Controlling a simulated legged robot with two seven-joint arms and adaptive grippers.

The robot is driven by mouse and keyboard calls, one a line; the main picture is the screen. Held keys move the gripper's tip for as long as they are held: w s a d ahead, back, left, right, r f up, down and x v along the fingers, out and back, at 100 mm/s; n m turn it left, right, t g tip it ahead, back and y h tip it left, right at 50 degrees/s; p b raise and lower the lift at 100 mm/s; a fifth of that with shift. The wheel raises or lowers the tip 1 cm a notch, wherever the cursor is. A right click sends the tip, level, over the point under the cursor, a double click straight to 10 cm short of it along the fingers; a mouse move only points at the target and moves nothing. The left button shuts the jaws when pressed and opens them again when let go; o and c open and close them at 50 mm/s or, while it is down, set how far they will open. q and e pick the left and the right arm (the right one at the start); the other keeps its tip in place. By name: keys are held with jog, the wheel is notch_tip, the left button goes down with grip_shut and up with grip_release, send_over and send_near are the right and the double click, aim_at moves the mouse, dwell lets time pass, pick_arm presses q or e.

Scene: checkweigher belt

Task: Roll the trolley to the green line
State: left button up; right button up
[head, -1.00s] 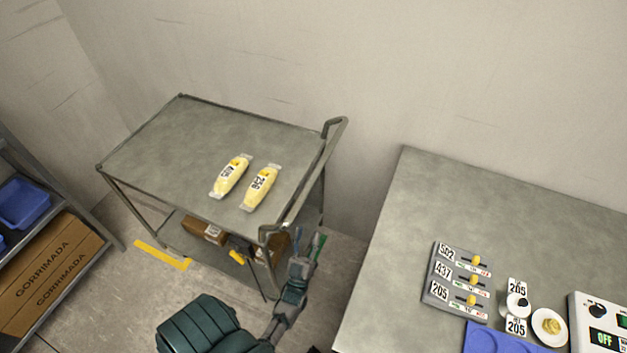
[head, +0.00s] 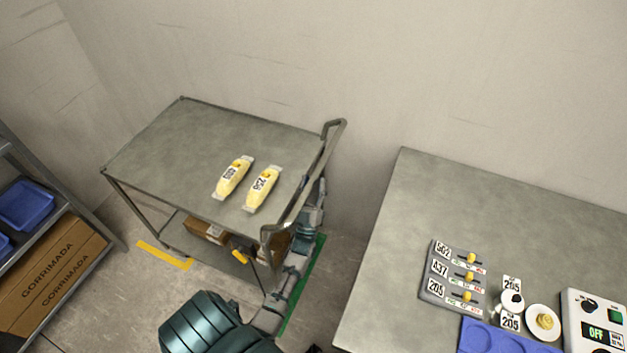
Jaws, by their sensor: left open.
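The grey metal trolley (head: 190,140) stands against the back wall, with its raised push handle (head: 328,160) on its right side. The green line (head: 306,280) lies on the floor just right of the trolley, partly hidden by my left arm. My left gripper (head: 320,192) is open on the right side of the handle, partly hidden behind the bar. I cannot tell whether it touches the bar. My right gripper is out of view.
Two yellow packs (head: 233,178) (head: 262,189) lie on the trolley top, and boxes (head: 205,230) sit on its lower shelf. A yellow floor line (head: 165,256) is at left. A table (head: 400,220) stands at right, and a rack with a carton (head: 50,270) at left.

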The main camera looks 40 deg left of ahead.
pick_arm(q)
jog(key=shift+w+a+r, duration=0.25)
jog(key=shift+a+f, duration=0.1)
jog(key=shift+a, duration=0.2)
jog(key=shift+c, duration=0.5)
jog(key=c, duration=0.4)
jog(key=shift+d, duration=0.15)
grip_shut()
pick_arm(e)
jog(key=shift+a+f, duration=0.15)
pick_arm(q)
jog(key=shift+w+d, duration=0.1)
jog(key=shift+d, duration=0.05)
